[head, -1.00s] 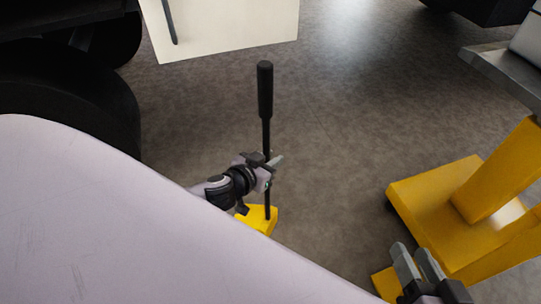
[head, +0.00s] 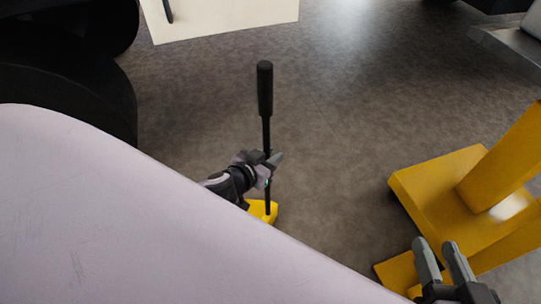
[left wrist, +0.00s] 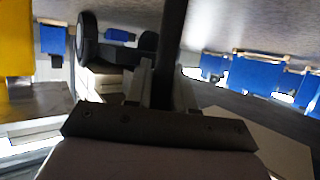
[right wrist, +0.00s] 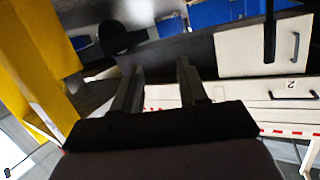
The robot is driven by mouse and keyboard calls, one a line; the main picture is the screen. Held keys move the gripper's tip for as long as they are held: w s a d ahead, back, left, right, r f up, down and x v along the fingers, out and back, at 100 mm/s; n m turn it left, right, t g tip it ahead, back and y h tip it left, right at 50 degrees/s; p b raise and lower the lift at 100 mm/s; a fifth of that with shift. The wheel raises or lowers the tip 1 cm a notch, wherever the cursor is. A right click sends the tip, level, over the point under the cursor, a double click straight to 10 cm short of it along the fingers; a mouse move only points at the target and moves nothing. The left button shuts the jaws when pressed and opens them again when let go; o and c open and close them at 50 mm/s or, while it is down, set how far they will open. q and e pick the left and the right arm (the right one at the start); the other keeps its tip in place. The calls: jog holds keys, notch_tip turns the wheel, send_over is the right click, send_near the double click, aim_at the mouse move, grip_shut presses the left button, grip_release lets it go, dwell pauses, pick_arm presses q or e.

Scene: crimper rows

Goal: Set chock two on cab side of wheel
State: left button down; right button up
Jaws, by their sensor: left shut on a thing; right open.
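The chock is a yellow block (head: 262,210) with an upright black rod and a thick black grip (head: 265,88). My left gripper (head: 272,163) is shut on the rod below the grip. In the left wrist view the dark rod (left wrist: 173,40) stands between the fingers. The pale rounded body in front hides part of the yellow block, and I cannot tell whether it touches the floor. Black wheels (head: 95,100) are at the upper left, apart from the chock. My right gripper (head: 443,262) is open and empty at the lower right; its parted fingers show in the right wrist view (right wrist: 158,85).
A yellow stand (head: 440,180) with a sloping post is at the right, close to my right gripper. A cream panel (head: 230,18) with a dark handle is at the top. Grey floor (head: 330,130) between is clear.

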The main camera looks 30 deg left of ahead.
pick_arm(q)
jog(key=shift+w+r, duration=0.15)
jog(key=c, duration=1)
grip_release()
jog(key=shift+f, duration=0.25)
jog(key=shift+o, duration=0.2)
jog(key=p+v, duration=0.5)
jog(key=v, duration=0.7)
pick_arm(e)
jog(key=shift+w+a+r+m+g+y, duration=0.15)
jog(key=shift+a+m+g+y, duration=0.2)
jog(key=shift+a, duration=0.35)
jog(key=shift+w+a+m+g+y, duration=0.15)
jog(key=shift+a+m+g, duration=0.2)
jog(key=shift+a+g, duration=0.25)
pick_arm(q)
jog(key=shift+o, duration=0.3)
jog(key=shift+r, duration=0.1)
